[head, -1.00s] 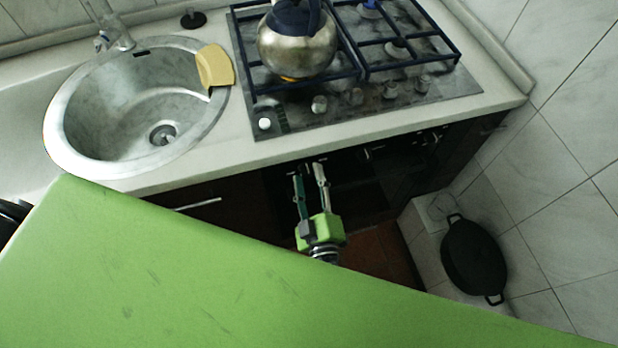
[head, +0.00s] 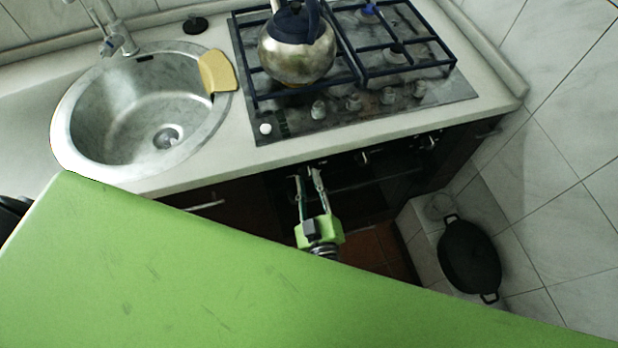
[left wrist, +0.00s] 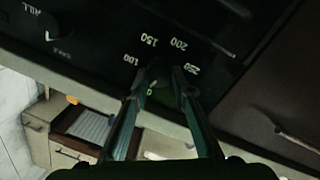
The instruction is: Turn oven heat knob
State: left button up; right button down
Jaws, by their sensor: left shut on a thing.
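The oven heat knob (left wrist: 160,72) is dark and sits on the black oven panel, ringed by white numbers from 100 to 250 in the left wrist view. My left gripper (left wrist: 157,82) is shut on this knob, with a fingertip on either side of it; the fingers hide part of it. In the head view my left gripper (head: 307,173) reaches up to the oven front below the counter edge. The knob cannot be made out there. My right gripper is not in view.
Another knob (left wrist: 50,24) with grill and bake markings sits to the left on the panel. Above the oven are the hob (head: 350,118) and a steel kettle (head: 296,52). A sink (head: 140,110) is at left. A black pan (head: 469,257) stands low at right.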

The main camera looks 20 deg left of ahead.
pick_arm(q)
jog(key=shift+m+p, duration=0.9)
jog(key=shift+m, duration=0.4)
jog(key=o, duration=1.1)
jog(key=shift+o, duration=0.2)
